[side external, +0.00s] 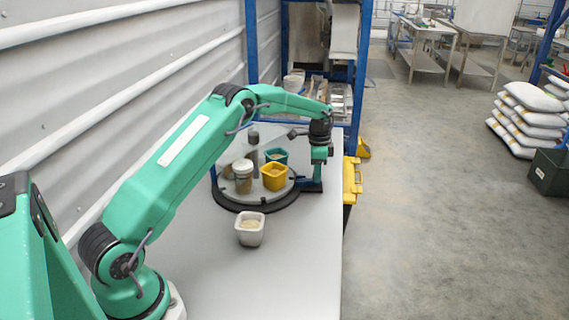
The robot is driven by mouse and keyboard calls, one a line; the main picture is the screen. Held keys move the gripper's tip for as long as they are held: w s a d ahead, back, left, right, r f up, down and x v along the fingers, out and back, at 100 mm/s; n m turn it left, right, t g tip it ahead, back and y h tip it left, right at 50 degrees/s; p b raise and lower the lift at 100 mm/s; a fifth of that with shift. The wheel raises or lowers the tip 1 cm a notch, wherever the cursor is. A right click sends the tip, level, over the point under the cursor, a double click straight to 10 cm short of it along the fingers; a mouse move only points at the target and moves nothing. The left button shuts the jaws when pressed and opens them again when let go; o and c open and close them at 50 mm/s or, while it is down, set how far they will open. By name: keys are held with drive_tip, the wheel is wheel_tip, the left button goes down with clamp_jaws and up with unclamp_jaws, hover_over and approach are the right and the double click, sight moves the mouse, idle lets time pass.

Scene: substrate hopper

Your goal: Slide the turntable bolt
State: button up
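The turntable (238,205) is a round disc with a dark rim on the grey-white bench. It carries a yellow square pot (274,177), a green pot (276,156), a lidded jar (243,176) and a dark-topped cylinder (253,140). My gripper (318,178) points down at the turntable's right edge, near the bench's right side. A small dark blue part (311,186) shows at the rim just below it; I cannot tell whether this is the bolt or whether my gripper touches it. The fingers are too small to read as open or shut.
A white square pot (250,229) with pale contents stands on the bench in front of the turntable. A corrugated wall borders the left. A blue-framed rack (358,80) stands behind. A yellow item (352,180) sits at the bench's right edge. The near bench is clear.

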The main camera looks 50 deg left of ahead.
drive_tip(key=shift+s+a, duration=0.8)
drive_tip(key=shift+s, duration=0.15)
drive_tip(key=o, duration=0.7)
drive_tip(key=shift+c, duration=0.2)
wheel_tip(320, 180, up, 7)
idle(0.3)
